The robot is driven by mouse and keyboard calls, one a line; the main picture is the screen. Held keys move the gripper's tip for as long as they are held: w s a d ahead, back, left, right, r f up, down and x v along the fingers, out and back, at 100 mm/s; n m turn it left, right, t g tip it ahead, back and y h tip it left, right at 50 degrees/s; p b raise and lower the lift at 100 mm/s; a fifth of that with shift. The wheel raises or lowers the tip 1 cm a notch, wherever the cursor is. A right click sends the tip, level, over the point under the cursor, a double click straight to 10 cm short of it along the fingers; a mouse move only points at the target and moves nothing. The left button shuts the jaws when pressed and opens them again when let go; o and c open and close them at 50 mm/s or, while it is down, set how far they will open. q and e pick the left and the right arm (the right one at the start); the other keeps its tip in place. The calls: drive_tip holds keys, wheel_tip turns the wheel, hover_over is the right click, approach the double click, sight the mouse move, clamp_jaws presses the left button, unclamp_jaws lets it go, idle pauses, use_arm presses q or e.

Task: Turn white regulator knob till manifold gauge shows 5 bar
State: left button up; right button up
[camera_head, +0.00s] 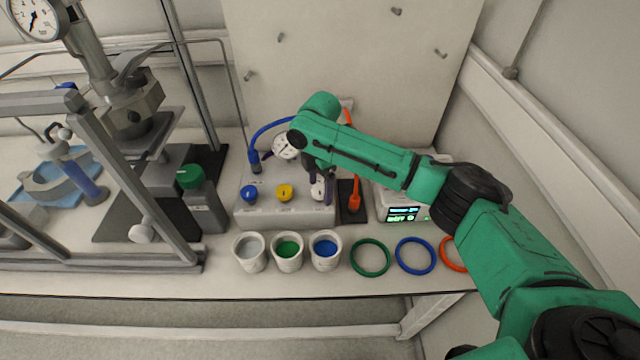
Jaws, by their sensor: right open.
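The grey manifold box (262,213) stands on the bench with a blue knob (249,194), a yellow knob (284,192) and the white regulator knob (317,190) along its front. The manifold gauge (286,146) sits above the box with a white dial; its reading is too small to make out, and my right arm partly covers it. My right gripper (323,190) is open, pointing down at the white knob, with a finger seen at the knob's right side. Whether it touches the knob I cannot tell. My left gripper is not in view.
Cups with grey (249,252), green (288,251) and blue (325,249) contents stand before the box. Rings, including a green one (370,257), lie to the right. An orange tool (354,196) and a display device (405,212) stand close right. A green-capped bottle (201,199) is left.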

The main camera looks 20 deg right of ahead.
clamp_jaws()
drive_tip(key=shift+r+m+p, duration=0.15)
drive_tip(key=shift+m+p, duration=0.25)
drive_tip(key=shift+p, duration=0.25)
drive_tip(key=m+p, duration=0.5)
drive_tip(key=p, duration=0.1)
drive_tip(key=shift+r, duration=0.15)
drive_tip(key=m+p, duration=0.3)
drive_tip(key=m, duration=0.1)
drive_tip(key=m+p, duration=0.2)
drive_tip(key=m, duration=0.1)
drive_tip(key=shift+w+m, duration=0.1)
drive_tip(key=shift+m, duration=0.2)
drive_tip(key=m+p, duration=0.1)
drive_tip(key=m, duration=0.1)
drive_tip(key=shift+m, duration=0.4)
drive_tip(key=m, duration=0.3)
drive_tip(key=shift+f+m+p, duration=0.2)
drive_tip(key=shift+m+p, duration=0.1)
drive_tip(key=shift+p, duration=0.05)
drive_tip(key=shift+m, duration=2)
drive_tip(key=shift+w, duration=0.1)
